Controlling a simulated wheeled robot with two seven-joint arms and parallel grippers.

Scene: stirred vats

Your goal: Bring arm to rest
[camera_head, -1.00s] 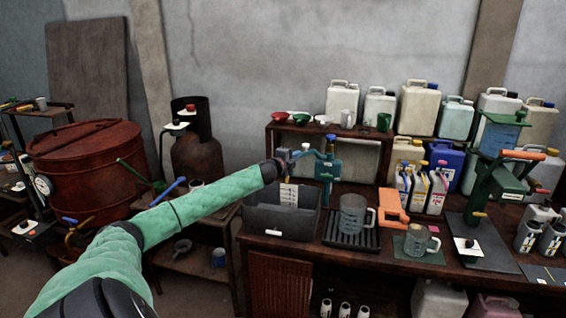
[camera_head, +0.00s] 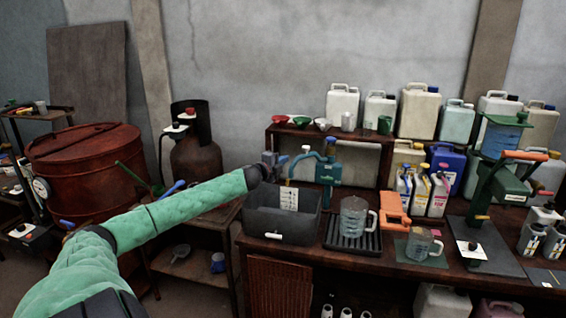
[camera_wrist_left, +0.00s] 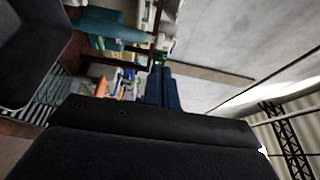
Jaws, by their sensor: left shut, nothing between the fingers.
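My left arm comes in from the left in the head view, in a green padded sleeve. Its left gripper (camera_head: 271,159) is shut and empty, in the air above the left back part of the dark grey bin (camera_head: 262,222). The blue-grey fingers also show closed together in the left wrist view (camera_wrist_left: 159,86). The arm hides part of the low side table and the floor behind it. My right gripper is in neither view.
Close to the gripper's right stands a teal pump tap (camera_head: 328,172). A clear jug (camera_head: 353,217) stands on a black rack. A rust-red vat (camera_head: 88,170) and a gas cylinder (camera_head: 196,158) stand at the left. White canisters (camera_head: 342,104) line the back.

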